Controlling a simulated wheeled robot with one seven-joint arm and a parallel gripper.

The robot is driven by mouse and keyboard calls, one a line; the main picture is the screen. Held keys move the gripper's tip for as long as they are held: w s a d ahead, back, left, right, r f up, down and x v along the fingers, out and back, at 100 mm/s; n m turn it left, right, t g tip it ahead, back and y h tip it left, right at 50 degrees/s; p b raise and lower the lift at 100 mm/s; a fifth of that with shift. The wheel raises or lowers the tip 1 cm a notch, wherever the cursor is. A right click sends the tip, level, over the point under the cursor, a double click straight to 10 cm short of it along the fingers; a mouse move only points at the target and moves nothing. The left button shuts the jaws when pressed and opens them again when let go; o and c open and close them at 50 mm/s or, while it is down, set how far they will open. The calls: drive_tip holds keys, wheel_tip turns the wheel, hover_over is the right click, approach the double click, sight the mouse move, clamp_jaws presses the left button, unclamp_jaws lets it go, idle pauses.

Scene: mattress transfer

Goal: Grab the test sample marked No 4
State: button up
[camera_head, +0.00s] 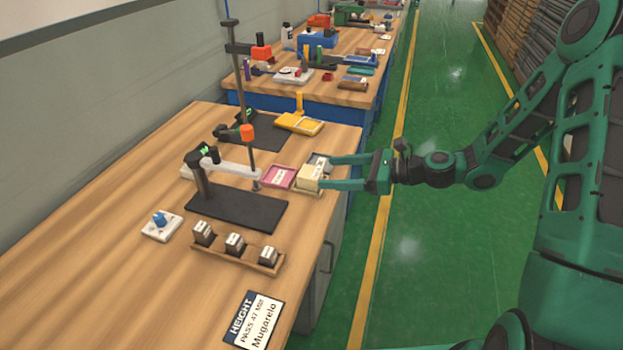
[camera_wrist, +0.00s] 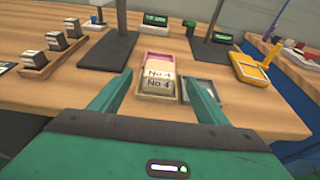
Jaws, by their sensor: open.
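The test sample is a beige block (camera_wrist: 158,86) with "No 4" printed on two faces. It also shows in the head view (camera_head: 309,174) near the right edge of the front workbench. My gripper (camera_head: 326,172) is open, its two fingers pointing at the block from the aisle side. In the wrist view the fingers (camera_wrist: 157,76) lie left and right of the block, with gaps. Whether the fingertips are level with the block cannot be told. Nothing is held.
A pink tray (camera_head: 277,178) lies just behind the block, and a dark grey tray (camera_wrist: 194,92) is beside it. A height gauge on a black base (camera_head: 240,208) stands further in. A wooden rack (camera_head: 228,255) holds several dark samples. The green aisle is clear.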

sight(318, 173)
drive_tip(key=shift+x, duration=3.85)
drive_tip(key=shift+f, duration=0.15)
drive_tip(key=shift+c, duration=0.6)
drive_tip(key=c, duration=1)
